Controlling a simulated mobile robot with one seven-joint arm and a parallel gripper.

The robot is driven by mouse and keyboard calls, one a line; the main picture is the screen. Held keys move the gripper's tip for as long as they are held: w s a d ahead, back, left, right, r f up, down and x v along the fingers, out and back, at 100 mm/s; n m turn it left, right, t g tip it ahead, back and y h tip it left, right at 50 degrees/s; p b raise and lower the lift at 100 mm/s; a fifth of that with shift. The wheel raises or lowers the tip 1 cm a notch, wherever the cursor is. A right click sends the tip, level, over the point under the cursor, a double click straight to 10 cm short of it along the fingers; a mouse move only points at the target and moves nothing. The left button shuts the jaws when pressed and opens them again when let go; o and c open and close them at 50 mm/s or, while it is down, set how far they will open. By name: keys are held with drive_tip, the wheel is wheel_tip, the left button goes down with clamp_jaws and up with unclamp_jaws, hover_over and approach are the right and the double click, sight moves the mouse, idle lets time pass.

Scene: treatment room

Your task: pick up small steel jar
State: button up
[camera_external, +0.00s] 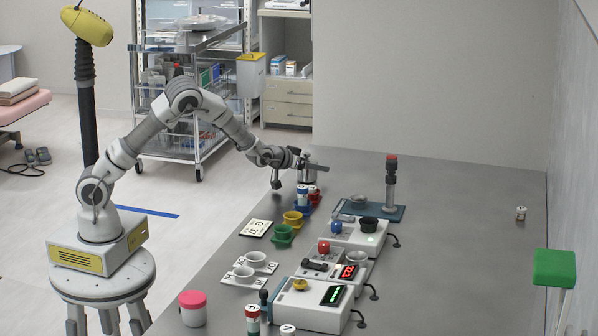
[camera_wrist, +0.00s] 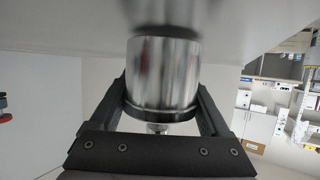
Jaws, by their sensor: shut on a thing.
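The small steel jar (camera_wrist: 163,75) is a shiny cylinder with a dark band and a small knob at one end. In the wrist view it sits between the two dark fingers of my gripper (camera_wrist: 163,98), which is shut on it. In the external view my gripper (camera_external: 301,164) holds the jar (camera_external: 309,175) at the far left end of the grey table (camera_external: 450,240), behind the red and blue cups. A blurred dark shape lies beyond the jar in the wrist view. I cannot tell how far the jar is from the tabletop.
Close in front are a red cup (camera_external: 314,197), a yellow cup (camera_external: 292,219) and a green cup (camera_external: 283,235). A stand with a red top (camera_external: 391,180) is to the right. White devices with displays (camera_external: 313,303) fill the near middle. The table's right side is mostly clear.

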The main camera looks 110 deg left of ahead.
drive_tip(key=shift+r, duration=0.55)
wheel_tip(320, 180, up, 3)
drive_tip(key=shift+f+p, duration=0.1)
drive_tip(key=shift+p, duration=0.45)
drive_tip(key=w+d+r+p, duration=0.3)
drive_tip(key=d+r, duration=0.4)
drive_tip(key=d, duration=0.4)
drive_tip(key=shift+p, duration=0.4)
